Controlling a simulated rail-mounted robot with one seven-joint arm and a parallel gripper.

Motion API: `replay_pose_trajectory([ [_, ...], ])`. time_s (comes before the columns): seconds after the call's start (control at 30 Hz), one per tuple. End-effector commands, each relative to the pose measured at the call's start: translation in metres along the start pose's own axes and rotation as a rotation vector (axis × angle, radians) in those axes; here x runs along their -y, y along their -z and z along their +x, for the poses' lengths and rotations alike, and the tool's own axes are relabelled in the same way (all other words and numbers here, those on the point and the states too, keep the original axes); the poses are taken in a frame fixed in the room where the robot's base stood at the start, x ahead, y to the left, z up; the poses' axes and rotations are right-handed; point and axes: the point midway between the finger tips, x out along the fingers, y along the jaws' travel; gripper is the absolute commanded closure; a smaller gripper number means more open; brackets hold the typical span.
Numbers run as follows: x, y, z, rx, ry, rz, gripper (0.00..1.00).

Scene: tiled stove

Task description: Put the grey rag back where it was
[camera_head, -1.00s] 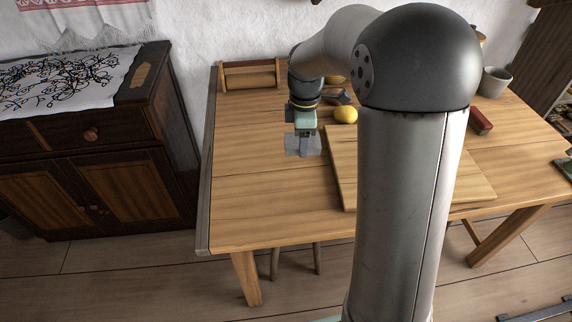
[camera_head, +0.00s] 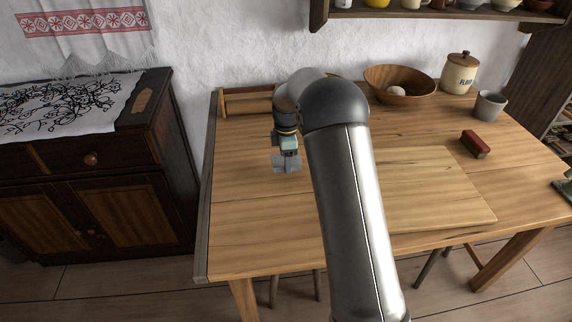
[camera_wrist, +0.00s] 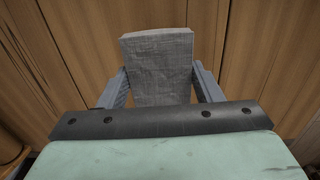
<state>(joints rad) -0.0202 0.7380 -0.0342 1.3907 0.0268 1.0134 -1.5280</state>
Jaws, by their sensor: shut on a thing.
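The grey rag (camera_wrist: 158,68) is a flat, woven-looking grey cloth piece. In the wrist view it stands out between the two grey fingers of my gripper (camera_wrist: 160,90), which is shut on it. In the head view my gripper (camera_head: 287,155) is over the left part of the wooden table (camera_head: 245,215), with the rag (camera_head: 287,168) small at its tip. I cannot tell how far the rag is above the tabletop. My arm hides the middle of the table.
A wooden rack (camera_head: 247,104) stands at the table's back left. A cutting board (camera_head: 430,190) lies right of my arm. A red-topped block (camera_head: 474,144), bowl (camera_head: 400,82), grey cup (camera_head: 489,105) and flour jar (camera_head: 459,72) are farther right. The front left tabletop is clear.

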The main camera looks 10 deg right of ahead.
Motion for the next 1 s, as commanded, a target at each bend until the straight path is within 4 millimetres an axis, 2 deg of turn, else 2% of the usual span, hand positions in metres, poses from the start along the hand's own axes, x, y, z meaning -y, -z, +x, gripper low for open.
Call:
replay_pose_trajectory([
  [0.1,-0.006,0.001,0.009,0.001,0.002,0.0,0.62],
  [0.3,-0.005,0.001,0.035,0.0,0.001,0.0,0.62],
  [0.67,-0.005,0.001,0.041,0.0,0.0,0.0,0.62],
  [0.7,-0.005,0.001,0.04,0.0,0.0,0.0,0.35],
  [0.77,-0.005,0.001,0.04,0.0,0.0,0.0,0.19],
  [1.0,-0.005,0.001,0.04,0.0,0.0,0.0,0.19],
])
